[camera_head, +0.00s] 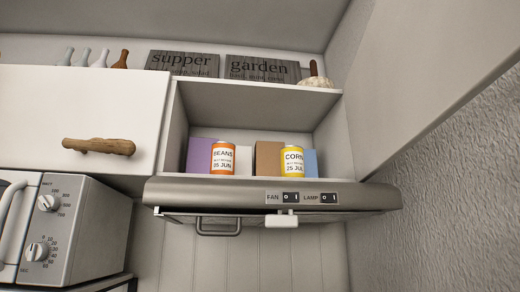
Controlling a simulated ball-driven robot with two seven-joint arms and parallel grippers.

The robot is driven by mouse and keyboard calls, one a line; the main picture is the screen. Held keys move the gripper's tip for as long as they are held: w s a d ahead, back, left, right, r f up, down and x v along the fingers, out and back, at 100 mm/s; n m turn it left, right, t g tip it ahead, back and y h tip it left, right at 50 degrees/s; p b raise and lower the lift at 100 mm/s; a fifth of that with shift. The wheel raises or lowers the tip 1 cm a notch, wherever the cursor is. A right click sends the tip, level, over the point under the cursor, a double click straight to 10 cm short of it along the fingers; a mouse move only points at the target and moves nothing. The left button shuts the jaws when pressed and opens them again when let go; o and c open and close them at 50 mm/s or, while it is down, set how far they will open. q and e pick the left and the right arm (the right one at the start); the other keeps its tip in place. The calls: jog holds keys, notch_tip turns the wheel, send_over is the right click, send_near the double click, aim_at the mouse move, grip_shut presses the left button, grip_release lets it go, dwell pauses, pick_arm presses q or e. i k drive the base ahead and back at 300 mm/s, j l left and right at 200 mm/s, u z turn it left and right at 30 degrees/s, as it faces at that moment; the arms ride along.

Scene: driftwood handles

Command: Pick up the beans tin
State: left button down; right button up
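The beans tin (223,158) is orange with a white label reading BEANS and 25 JUN. It stands upright near the front of the open cupboard shelf above the cooker hood. A yellow corn tin (292,161) with a white label stands upright on the same shelf to its right, with a gap between them. Neither of my grippers shows in the head view.
Purple, brown and blue boxes (268,157) stand behind the tins. The steel hood (270,195) juts out below the shelf. A closed white door with a driftwood handle (99,146) is left; an open door (430,70) is right. A microwave (70,230) stands lower left.

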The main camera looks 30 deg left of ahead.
aim_at(223, 155)
jog(key=k+j, duration=0.2)
jog(key=k, duration=0.25)
jog(key=k+j, duration=0.25)
jog(key=k, duration=0.2)
jog(key=k+l+u, duration=0.05)
